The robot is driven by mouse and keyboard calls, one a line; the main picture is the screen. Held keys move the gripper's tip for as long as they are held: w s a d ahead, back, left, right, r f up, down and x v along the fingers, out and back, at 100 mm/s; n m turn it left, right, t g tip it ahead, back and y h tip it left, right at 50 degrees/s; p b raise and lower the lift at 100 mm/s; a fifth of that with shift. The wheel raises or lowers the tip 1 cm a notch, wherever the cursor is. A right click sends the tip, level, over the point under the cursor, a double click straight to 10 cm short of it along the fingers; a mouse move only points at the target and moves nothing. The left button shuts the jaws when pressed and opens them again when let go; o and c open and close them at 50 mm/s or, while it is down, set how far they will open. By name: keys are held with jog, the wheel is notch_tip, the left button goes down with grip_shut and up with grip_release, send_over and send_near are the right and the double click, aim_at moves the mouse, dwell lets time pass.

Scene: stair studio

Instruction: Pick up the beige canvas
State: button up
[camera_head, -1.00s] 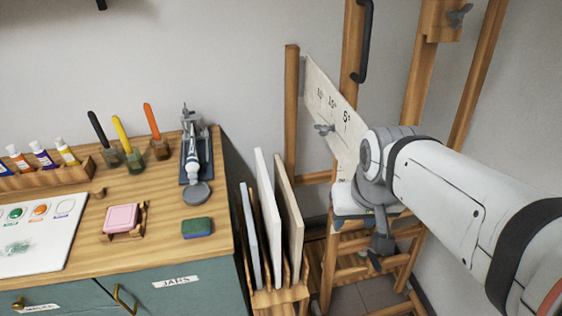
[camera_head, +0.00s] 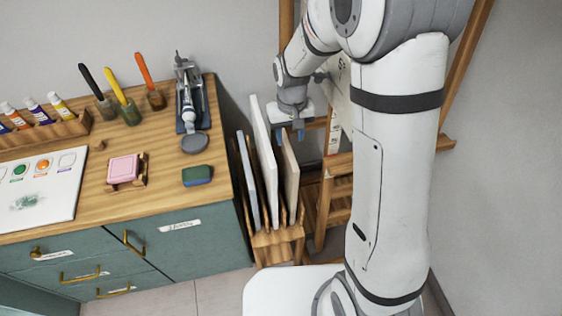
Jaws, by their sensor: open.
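The beige canvas (camera_head: 291,180) stands upright on edge at the right side of a wooden rack, beside a white canvas (camera_head: 263,155) and a greyish canvas (camera_head: 249,180). My gripper (camera_head: 290,136) points down at the top of the beige canvas. It is open, with blue-tipped fingers. One finger shows near the canvas's left side and one near its right side. I cannot tell whether the fingers touch it or how far down they reach. My arm hides part of the easel behind.
The slotted wooden rack (camera_head: 278,244) stands on the floor right of a teal cabinet with a wooden top (camera_head: 80,185). The wooden easel (camera_head: 335,190) stands close on the right.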

aim_at(289, 151)
notch_tip(289, 151, down, 8)
jog(key=shift+s+r+p, duration=0.1)
jog(key=shift+r+p, duration=0.05)
jog(key=shift+p, duration=0.55)
grip_shut()
dwell(0.4)
